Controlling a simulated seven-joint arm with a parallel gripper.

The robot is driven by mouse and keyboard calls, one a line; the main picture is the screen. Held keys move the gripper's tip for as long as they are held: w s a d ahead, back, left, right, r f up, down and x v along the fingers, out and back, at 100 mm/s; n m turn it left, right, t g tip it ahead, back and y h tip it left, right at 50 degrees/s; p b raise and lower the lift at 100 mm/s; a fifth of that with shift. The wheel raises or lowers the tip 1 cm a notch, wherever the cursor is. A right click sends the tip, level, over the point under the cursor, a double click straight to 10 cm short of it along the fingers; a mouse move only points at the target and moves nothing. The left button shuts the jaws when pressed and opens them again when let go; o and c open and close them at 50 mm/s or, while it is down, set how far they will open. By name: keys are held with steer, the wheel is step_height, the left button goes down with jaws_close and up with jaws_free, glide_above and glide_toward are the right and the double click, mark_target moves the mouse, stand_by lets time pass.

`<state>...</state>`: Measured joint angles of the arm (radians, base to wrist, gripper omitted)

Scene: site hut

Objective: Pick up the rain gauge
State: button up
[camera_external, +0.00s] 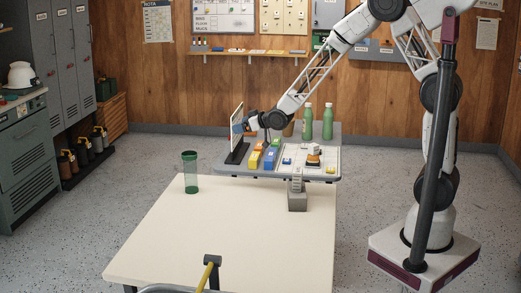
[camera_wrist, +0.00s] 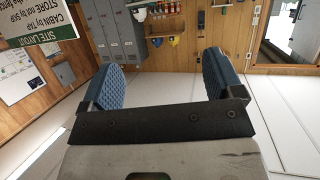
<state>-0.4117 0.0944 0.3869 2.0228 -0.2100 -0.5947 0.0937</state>
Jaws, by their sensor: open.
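A clear tube with a green rim and green base (camera_external: 190,172), which looks like the rain gauge, stands upright near the back left of the cream table (camera_external: 215,232). My gripper (camera_external: 238,128) is above and to the right of it, beside a thin upright panel on a dark stand (camera_external: 236,150). In the wrist view, my gripper (camera_wrist: 162,82) has its two blue ribbed pads wide apart with nothing between them. The tube does not show in the wrist view.
A grey board with a site model (camera_external: 322,170) and coloured blocks lies behind the table. Green bottles (camera_external: 307,122) stand at its back. A grey block with a striped post (camera_external: 297,202) and a yellow-handled tool (camera_external: 208,270) are on the table. The table's middle is clear.

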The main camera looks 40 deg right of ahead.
steer(key=w+a+f+n+y, duration=0.1)
steer(key=a+f+y, duration=0.2)
steer(key=a+f, duration=0.45)
steer(key=n+y, duration=0.2)
steer(key=y, duration=0.1)
glide_toward(190, 160)
steer(key=w+f, duration=0.1)
steer(key=w, duration=0.3)
steer(key=shift+s+a+f, duration=0.1)
steer(key=shift+s+a, duration=0.15)
steer(key=shift+a, duration=0.15)
steer(key=shift+x, duration=1.3)
steer(key=shift+w+a, duration=0.1)
steer(key=shift+w, duration=0.1)
steer(key=shift+x, duration=2.4)
steer(key=shift+w, duration=0.1)
steer(key=c, duration=1.2)
